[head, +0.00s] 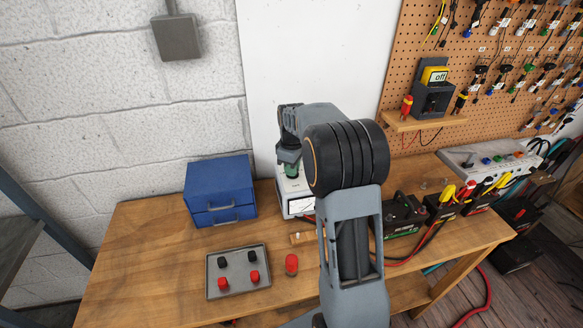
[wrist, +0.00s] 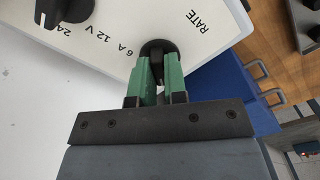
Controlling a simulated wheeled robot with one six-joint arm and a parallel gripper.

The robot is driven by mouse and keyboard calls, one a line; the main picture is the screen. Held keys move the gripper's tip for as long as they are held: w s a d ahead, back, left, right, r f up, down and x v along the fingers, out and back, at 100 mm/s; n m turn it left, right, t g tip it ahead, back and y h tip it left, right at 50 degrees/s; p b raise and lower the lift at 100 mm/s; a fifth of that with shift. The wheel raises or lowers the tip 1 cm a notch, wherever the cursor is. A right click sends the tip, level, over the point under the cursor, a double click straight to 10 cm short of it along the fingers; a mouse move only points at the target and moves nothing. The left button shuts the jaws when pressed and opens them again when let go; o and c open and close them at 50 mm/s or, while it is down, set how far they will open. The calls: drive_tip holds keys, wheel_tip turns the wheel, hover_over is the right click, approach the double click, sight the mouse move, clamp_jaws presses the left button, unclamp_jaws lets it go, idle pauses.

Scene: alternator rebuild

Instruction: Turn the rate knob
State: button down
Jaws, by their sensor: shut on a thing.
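The rate knob (wrist: 157,46) is a round black knob on a white panel, with the word RATE printed beside it in the wrist view. The green fingers of my gripper (wrist: 158,68) are shut on the knob, one on each side of it. The fingers hide part of the knob, and I cannot tell where its pointer is set. In the head view the white charger box (head: 297,205) stands at the back of the bench, partly behind my arm. My gripper (head: 291,171) is at its top.
Another black knob (wrist: 64,10) sits on the same panel. A blue drawer box (head: 219,190) stands left of the charger. A grey tray (head: 237,287) with red and black caps and a red cylinder (head: 291,264) are in front. A battery (head: 404,213) stands to the right.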

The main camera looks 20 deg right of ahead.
drive_tip(key=shift+n, duration=0.9)
drive_tip(key=c, duration=1.2)
unclamp_jaws()
drive_tip(key=shift+o, duration=0.2)
wheel_tip(320, 180, up, 14)
drive_tip(key=shift+f, duration=0.1)
